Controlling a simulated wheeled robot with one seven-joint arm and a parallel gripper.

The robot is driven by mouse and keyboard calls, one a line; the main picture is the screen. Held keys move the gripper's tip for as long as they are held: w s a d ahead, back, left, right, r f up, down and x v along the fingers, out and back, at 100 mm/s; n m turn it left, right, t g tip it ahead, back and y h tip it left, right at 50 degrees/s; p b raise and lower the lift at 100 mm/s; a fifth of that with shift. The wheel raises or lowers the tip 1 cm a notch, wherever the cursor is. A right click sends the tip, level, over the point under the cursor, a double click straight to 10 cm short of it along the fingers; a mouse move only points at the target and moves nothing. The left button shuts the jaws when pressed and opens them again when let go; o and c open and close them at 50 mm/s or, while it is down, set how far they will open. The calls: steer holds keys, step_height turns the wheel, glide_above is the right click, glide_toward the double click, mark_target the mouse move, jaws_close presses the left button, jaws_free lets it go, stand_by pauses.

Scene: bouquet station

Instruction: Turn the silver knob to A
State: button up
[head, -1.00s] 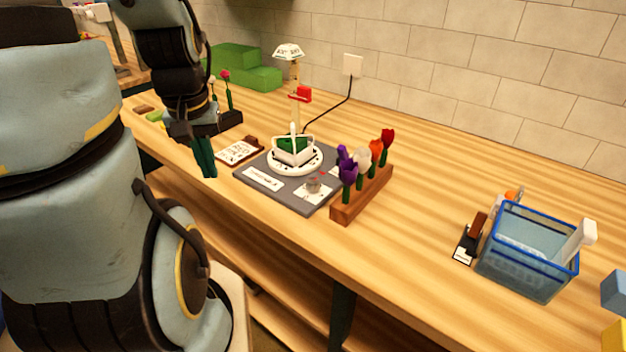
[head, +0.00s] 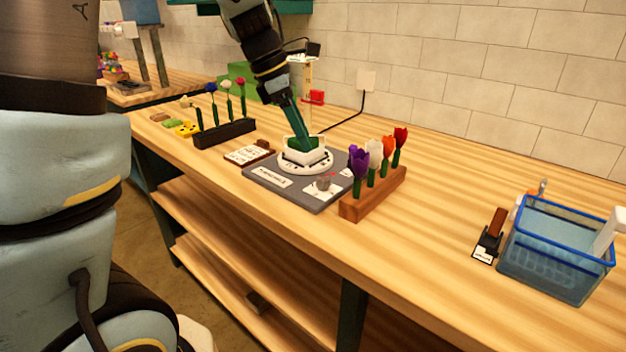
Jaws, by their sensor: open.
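The silver knob (head: 323,183) is small and round and sits on a white dial card near the front right of the grey board (head: 287,195). The letters around it are too small to read. My gripper (head: 300,140) points down at the white basket (head: 305,157), which stands on a round white plate on the board. The fingers are green and overlap the basket's top, so whether they touch it or its green filling cannot be told. The gripper is open and is behind and left of the knob, apart from it.
A wooden rack (head: 374,193) with purple, white, orange and red tulips stands close right of the knob. A black rack (head: 224,133) with several flowers stands left. A clipboard-like card (head: 247,152) lies left of the board. A blue bin (head: 555,247) is at the right.

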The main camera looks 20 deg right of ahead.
mark_target(323, 177)
steer(key=x, duration=1)
steer(key=shift+s+f, duration=0.1)
steer(key=shift+f, duration=0.1)
jaws_close()
